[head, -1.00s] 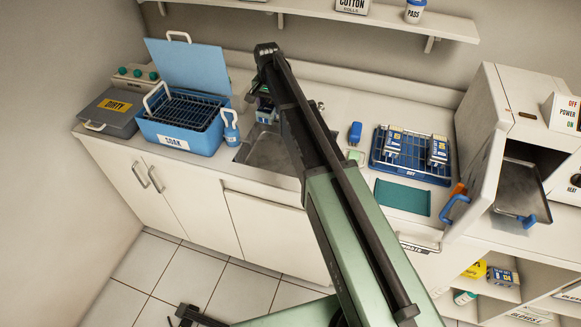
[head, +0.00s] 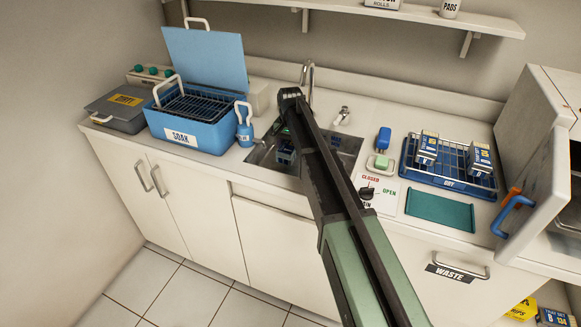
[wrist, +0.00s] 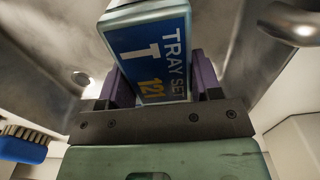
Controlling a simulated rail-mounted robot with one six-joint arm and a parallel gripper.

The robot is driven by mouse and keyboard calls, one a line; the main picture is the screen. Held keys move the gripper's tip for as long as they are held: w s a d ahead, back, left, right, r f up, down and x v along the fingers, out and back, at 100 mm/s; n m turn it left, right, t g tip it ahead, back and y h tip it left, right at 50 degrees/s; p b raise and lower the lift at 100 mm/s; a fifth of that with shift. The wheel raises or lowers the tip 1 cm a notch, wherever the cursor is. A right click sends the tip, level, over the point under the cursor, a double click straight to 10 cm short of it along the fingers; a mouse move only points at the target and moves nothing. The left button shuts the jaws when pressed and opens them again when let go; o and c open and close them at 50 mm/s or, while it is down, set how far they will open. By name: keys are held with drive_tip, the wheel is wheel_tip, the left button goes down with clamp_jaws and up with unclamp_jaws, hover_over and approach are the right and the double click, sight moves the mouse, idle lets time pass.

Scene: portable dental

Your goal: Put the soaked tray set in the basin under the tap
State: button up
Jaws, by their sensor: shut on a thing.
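The tray set (wrist: 147,50), a white and blue box labelled "TRAY SET T 121", is held between the purple fingers of my gripper (wrist: 163,82). In the head view the tray set (head: 286,154) shows only in part beside my arm, over or inside the metal basin (head: 345,146); I cannot tell whether it touches the bottom. The basin walls surround it in the wrist view. The tap (head: 310,72) rises at the basin's back edge, just behind my wrist. The blue soak bath (head: 192,137) stands left of the basin with its lid up.
To the right are a drain knob (head: 366,193), a blue brush (head: 383,140), a green sponge (head: 381,162) and a drying rack (head: 447,182) holding tray sets. A teal mat (head: 440,209) lies in front.

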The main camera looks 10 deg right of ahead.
sight(290, 143)
wheel_tip(290, 143, down, 4)
drive_tip(key=b, duration=0.4)
drive_tip(key=shift+f+b, duration=0.25)
drive_tip(key=shift+b, duration=0.05)
drive_tip(key=shift+r+p, duration=0.3)
drive_tip(key=shift+r, duration=0.05)
drive_tip(key=shift+f+b, duration=0.3)
drive_tip(key=o, duration=1.1)
drive_tip(key=shift+r, duration=0.1)
wheel_tip(290, 143, up, 13)
drive_tip(key=p, duration=1.3)
drive_tip(key=s+n, duration=0.2)
drive_tip(key=s, duration=0.8)
drive_tip(key=s+n, duration=0.2)
drive_tip(key=s, duration=0.9)
drive_tip(key=s+n, duration=0.2)
drive_tip(key=s, duration=0.9)
drive_tip(key=shift+s+f+n, duration=0.15)
drive_tip(key=shift+f+n, duration=0.15)
drive_tip(key=shift+n, duration=0.1)
